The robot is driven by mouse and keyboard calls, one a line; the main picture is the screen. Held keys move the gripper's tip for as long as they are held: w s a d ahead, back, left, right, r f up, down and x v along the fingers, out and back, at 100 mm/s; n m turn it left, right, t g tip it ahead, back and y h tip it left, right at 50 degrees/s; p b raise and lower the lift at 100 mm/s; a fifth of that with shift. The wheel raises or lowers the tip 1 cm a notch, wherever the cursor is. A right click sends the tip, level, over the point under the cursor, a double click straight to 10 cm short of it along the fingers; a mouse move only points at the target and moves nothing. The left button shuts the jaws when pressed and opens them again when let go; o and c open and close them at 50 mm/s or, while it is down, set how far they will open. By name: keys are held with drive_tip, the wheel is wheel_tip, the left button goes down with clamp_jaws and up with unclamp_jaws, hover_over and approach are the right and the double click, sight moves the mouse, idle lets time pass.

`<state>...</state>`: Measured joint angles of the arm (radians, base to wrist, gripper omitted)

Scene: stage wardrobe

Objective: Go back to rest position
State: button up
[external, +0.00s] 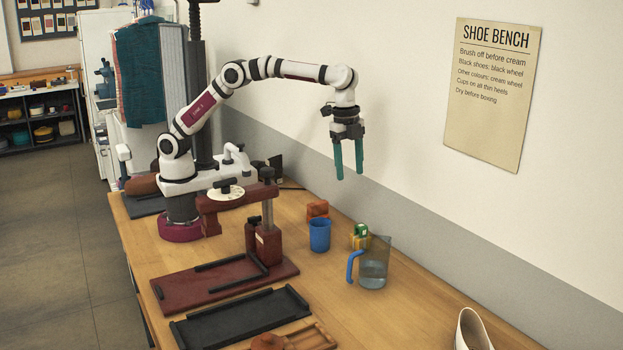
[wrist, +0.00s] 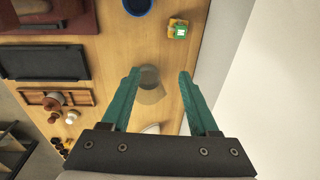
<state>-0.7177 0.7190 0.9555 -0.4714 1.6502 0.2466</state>
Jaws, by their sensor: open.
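My gripper (external: 349,160) hangs in the air high above the wooden bench (external: 340,312), fingers pointing down. Its two teal fingers are apart with nothing between them, as the wrist view also shows (wrist: 160,82). My arm is raised and reaches to the right from its base at the back left of the bench. No object touches the gripper. In the wrist view the jug (wrist: 149,78) lies far below, between the fingers in the picture.
Below stand a blue cup (external: 320,235), an orange-brown block (external: 317,209), a yellow block with a green-and-white item (external: 360,237), and a clear jug (external: 374,262) with blue handle. Dark trays (external: 240,322) lie front left, a white shoe (external: 471,332) front right. A wall (external: 400,120) runs behind.

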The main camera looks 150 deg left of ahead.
drive_tip(key=s+d+r+m+t+y, duration=0.1)
drive_tip(key=s+d+r, duration=0.15)
drive_tip(key=d, duration=0.55)
drive_tip(key=s+d+r+t, duration=0.1)
drive_tip(key=s+d+r, duration=0.1)
drive_tip(key=d+r, duration=0.35)
drive_tip(key=s+d+r+m+t+y, duration=0.1)
drive_tip(key=s+d+r+t, duration=0.1)
drive_tip(key=d, duration=0.7)
drive_tip(key=s+d+f+m+t, duration=0.2)
drive_tip(key=s+d+f+t, duration=0.15)
drive_tip(key=s+d, duration=0.6)
drive_tip(key=s+f+m+g+h, duration=0.1)
drive_tip(key=s+f+g, duration=0.6)
drive_tip(key=s+f, duration=0.1)
drive_tip(key=shift+s+a+f, duration=0.25)
drive_tip(key=shift+s+a, duration=0.1)
drive_tip(key=shift+a, duration=0.05)
drive_tip(key=shift+g, duration=0.25)
